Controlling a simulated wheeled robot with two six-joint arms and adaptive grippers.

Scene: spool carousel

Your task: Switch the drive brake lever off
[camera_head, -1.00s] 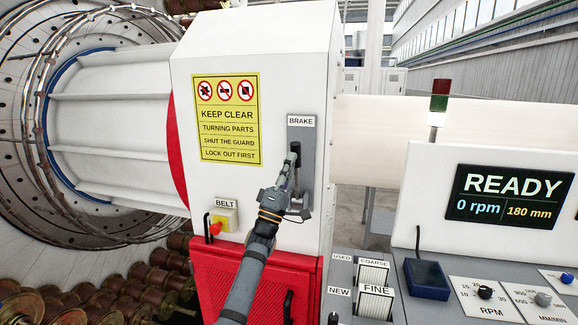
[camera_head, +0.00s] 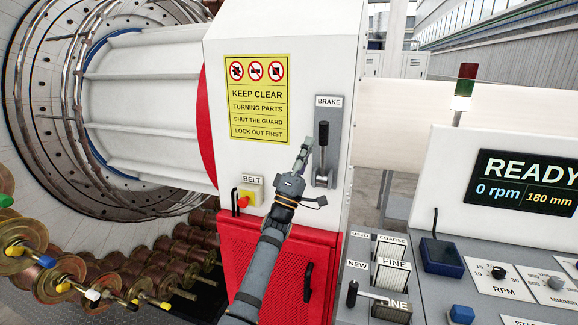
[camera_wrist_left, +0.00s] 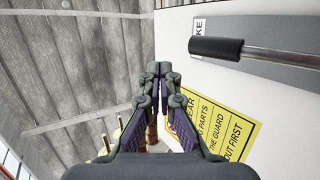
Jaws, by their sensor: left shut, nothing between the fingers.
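The brake lever (camera_head: 323,135) has a dark grip on a metal rod. It stands upright on a grey plate (camera_head: 322,180) under the BRAKE label (camera_head: 328,101), grip at the top. My left gripper (camera_head: 304,146) is shut and empty, just left of the lever and apart from it. In the left wrist view the closed fingers (camera_wrist_left: 158,72) have nothing between them. The lever's black grip (camera_wrist_left: 215,47) and rod lie to their right there. My right gripper is not in view.
A yellow warning sign (camera_head: 257,99) is on the white housing. A BELT switch (camera_head: 250,190) with a red knob is at lower left of the plate. A red mesh guard (camera_head: 270,262) is below. The console screen (camera_head: 525,183) reads READY, 0 rpm.

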